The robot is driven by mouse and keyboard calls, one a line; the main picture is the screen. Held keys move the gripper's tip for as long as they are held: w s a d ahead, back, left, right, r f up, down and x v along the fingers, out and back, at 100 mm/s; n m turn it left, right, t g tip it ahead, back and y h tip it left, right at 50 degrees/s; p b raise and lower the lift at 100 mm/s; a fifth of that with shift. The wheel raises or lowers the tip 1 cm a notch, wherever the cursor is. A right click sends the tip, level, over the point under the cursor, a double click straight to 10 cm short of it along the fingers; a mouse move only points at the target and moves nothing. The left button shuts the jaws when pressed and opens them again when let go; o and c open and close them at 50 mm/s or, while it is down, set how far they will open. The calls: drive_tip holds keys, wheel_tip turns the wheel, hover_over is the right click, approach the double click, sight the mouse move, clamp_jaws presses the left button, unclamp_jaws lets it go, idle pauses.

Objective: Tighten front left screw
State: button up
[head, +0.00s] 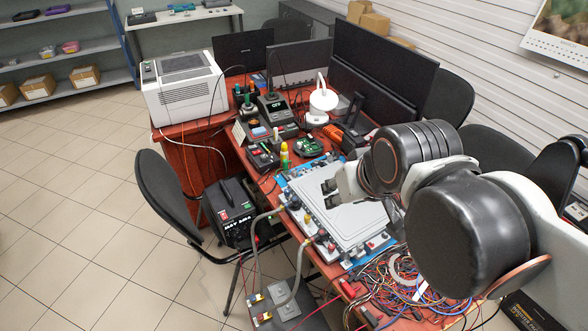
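A light grey plate (352,226) lies on a blue-edged board (380,242) on the red-brown desk. Several connectors and fittings line its near left side. My gripper (330,194) is over the far left part of the plate, with its dark fingertips pointing left. Its fingers are small in this view, and I cannot tell whether they are open or shut or how far they are above the plate. The front left screw cannot be made out at this size. A yellow and green upright tool or bottle (284,155) stands beyond the board's far left corner.
Two grey hoses run from the board's left edge down to a dark box (290,312) on the floor side. Tangled wires (410,285) cover the desk's near end. Monitors (380,75) and small devices crowd the back. A black chair (165,195) stands left; floor beyond is clear.

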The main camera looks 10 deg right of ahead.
drive_tip(key=w+r+g, duration=0.2)
drive_tip(key=w+r, duration=0.2)
drive_tip(key=w, duration=0.7)
drive_tip(key=g+p, duration=0.3)
drive_tip(key=g, duration=0.2)
hover_over(294, 170)
wheel_tip(294, 170, down, 17)
wheel_tip(294, 170, down, 14)
drive_tip(key=b, duration=0.3)
drive_tip(key=shift+s+r+b, duration=0.1)
drive_tip(key=shift+r+b, duration=0.1)
drive_tip(key=shift+b, duration=0.2)
clamp_jaws()
